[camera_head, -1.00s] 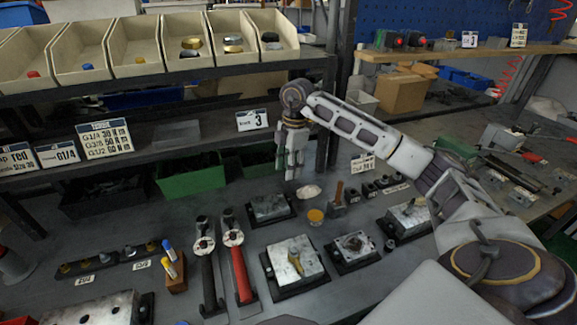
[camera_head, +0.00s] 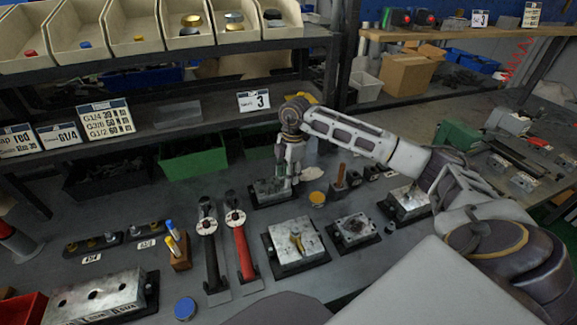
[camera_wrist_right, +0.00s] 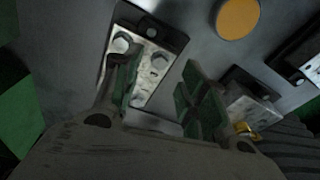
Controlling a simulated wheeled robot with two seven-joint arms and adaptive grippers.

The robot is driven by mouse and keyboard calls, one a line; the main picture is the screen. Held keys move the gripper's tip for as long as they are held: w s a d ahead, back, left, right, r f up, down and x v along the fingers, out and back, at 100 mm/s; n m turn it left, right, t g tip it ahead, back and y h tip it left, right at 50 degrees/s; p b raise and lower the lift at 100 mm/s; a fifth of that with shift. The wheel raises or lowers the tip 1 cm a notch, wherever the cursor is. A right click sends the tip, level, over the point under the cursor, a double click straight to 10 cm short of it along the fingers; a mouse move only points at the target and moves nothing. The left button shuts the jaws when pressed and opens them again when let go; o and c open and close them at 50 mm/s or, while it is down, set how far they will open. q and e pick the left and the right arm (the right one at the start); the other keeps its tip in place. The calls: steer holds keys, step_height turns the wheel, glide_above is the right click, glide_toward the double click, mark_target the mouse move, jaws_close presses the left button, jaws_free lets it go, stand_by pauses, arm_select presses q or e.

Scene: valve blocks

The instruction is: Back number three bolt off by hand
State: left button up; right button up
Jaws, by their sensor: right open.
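A metal valve block (camera_head: 265,191) on a dark base sits at the back of the bench. It also shows in the right wrist view (camera_wrist_right: 148,78), with several hex bolts in its top, one near the left corner (camera_wrist_right: 122,42) and one at the right (camera_wrist_right: 159,63). I cannot read numbers on the bolts. My right gripper (camera_head: 287,188) points down over the block's right side; in the wrist view its fingers (camera_wrist_right: 160,92) are spread with nothing between them. The left finger partly covers the block. My left gripper is out of view.
A yellow round cap (camera_head: 317,199) lies right of the block. Two wrenches (camera_head: 242,250), a block with a brass fitting (camera_head: 296,247) and another block (camera_head: 353,229) stand in front. A shelf with a "3" card (camera_head: 254,100) overhangs the back.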

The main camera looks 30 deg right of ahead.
steer(key=shift+a+f, duration=0.2)
steer(key=shift+f, duration=1.4)
steer(key=shift+c, duration=0.4)
jaws_close()
steer(key=shift+n, duration=0.8)
steer(key=shift+w+r+n+g, duration=0.1)
steer(key=shift+n+g, duration=0.2)
steer(key=shift+n, duration=1.7)
steer(key=shift+n+g+h, duration=0.3)
steer(key=shift+n, duration=2.4)
